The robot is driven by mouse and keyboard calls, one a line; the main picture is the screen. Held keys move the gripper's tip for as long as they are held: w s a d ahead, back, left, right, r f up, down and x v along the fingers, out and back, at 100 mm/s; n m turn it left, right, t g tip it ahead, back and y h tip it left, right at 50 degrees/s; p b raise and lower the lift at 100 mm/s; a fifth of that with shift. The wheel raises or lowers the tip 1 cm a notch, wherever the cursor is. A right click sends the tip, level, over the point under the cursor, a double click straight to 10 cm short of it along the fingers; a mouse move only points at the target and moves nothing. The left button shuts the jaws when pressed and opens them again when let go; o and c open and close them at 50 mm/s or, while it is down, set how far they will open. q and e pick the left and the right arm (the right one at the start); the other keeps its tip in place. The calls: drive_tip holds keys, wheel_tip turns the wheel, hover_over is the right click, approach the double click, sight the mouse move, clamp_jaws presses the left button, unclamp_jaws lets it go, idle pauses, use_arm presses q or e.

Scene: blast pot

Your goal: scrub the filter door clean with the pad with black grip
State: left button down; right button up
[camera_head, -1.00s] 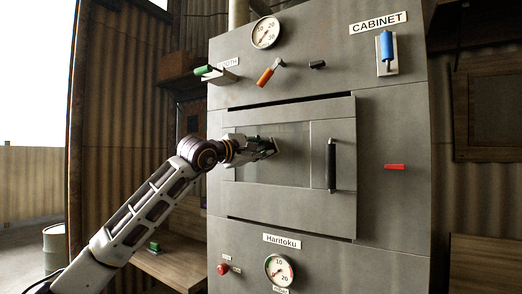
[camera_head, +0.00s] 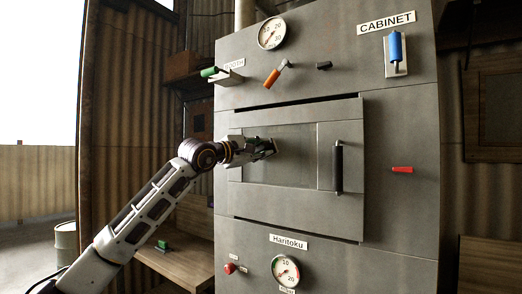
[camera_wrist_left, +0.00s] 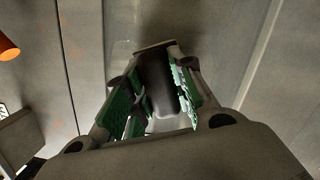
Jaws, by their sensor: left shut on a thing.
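The filter door (camera_head: 344,112) is a grey panel on the cabinet front, closed, with a black vertical handle (camera_head: 337,168) at its right. Its recessed middle shows a smoother, darker area beside a lighter patch at the left. My left gripper (camera_head: 268,150) is at the left-middle of the door. In the left wrist view its green-lined fingers are shut on the black grip of the pad (camera_wrist_left: 156,85). The pad's face is mostly hidden; it is close to the door, and contact cannot be made out. My right gripper is not in view.
Levers with green (camera_head: 208,72), orange (camera_head: 272,77) and blue (camera_head: 395,46) grips stick out above the door. A red lever (camera_head: 402,169) is at the right. A wooden bench (camera_head: 185,262) with a green-handled object (camera_head: 162,245) stands lower left.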

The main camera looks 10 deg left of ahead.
use_arm(q)
drive_tip(key=shift+w+a, duration=0.1)
drive_tip(key=shift+a, duration=0.15)
drive_tip(key=shift+w+a+f+p, duration=0.1)
drive_tip(key=shift+w+a+p, duration=0.2)
drive_tip(key=shift+a, duration=0.5)
drive_tip(key=shift+w+a+f+p, duration=0.1)
drive_tip(key=shift+w+a+p, duration=0.15)
drive_tip(key=shift+a, duration=0.55)
drive_tip(key=shift+s, duration=0.1)
drive_tip(key=d+b+v, duration=0.1)
drive_tip(key=b+v, duration=0.4)
drive_tip(key=v, duration=0.3)
drive_tip(key=shift+s+r, duration=0.25)
drive_tip(key=shift+r, duration=0.05)
drive_tip(key=shift+w, duration=0.1)
